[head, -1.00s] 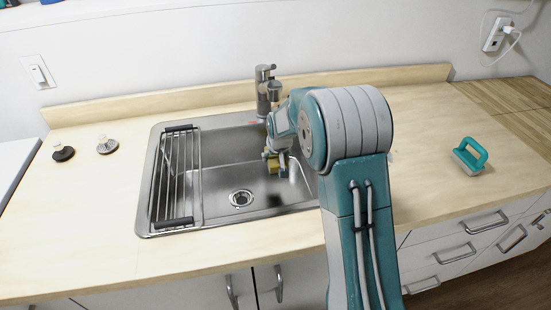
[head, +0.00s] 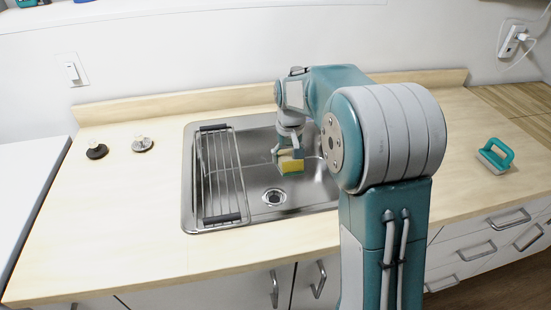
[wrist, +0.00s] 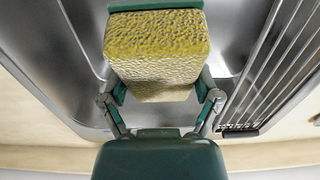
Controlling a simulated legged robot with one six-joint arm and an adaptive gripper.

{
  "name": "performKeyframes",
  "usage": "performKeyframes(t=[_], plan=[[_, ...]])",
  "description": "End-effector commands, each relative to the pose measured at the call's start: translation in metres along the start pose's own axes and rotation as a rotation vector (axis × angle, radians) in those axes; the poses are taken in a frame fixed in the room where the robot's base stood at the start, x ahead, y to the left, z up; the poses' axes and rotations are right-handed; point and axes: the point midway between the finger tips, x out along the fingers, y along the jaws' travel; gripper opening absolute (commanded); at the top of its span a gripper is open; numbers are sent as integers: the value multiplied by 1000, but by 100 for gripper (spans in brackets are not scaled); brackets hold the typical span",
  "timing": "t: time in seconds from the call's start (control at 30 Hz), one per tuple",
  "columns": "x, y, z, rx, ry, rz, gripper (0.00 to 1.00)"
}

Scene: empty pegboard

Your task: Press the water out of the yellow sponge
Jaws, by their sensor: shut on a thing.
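The yellow sponge (head: 291,167) is in my gripper (head: 288,157), inside the sink (head: 258,145) to the right of the drain. In the wrist view the sponge (wrist: 157,50) shows its porous yellow face, with a green layer along one edge. My gripper (wrist: 160,90) is shut on it, with the fingers at its two sides. I cannot tell whether the sponge touches the sink floor. The faucet is mostly hidden behind my arm.
A metal rack (head: 222,175) covers the sink's left side. Two small round-based things, one dark (head: 97,151) and one grey (head: 142,144), stand on the counter at left. A teal-handled brush (head: 496,155) lies at right. The counter (head: 120,220) between is clear.

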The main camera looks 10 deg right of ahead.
Motion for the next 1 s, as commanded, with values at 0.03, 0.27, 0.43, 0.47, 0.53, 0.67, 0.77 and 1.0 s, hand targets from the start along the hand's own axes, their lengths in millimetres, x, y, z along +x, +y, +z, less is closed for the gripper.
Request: performKeyframes(t=[0.03, 0.27, 0.43, 0.47, 0.53, 0.67, 0.77, 1.0], plan=[[4, 0, 0, 1, -2, 1, 20], [22, -15, 0, -1, -1, 16, 20], [38, -19, 0, -2, -1, 20, 20], [40, -18, 0, -2, -1, 19, 20], [46, -14, 0, -1, 0, 15, 20], [57, -8, 0, 0, 0, 10, 20], [65, -7, 0, 1, 0, 8, 20], [86, -14, -1, -1, 1, 15, 20]])
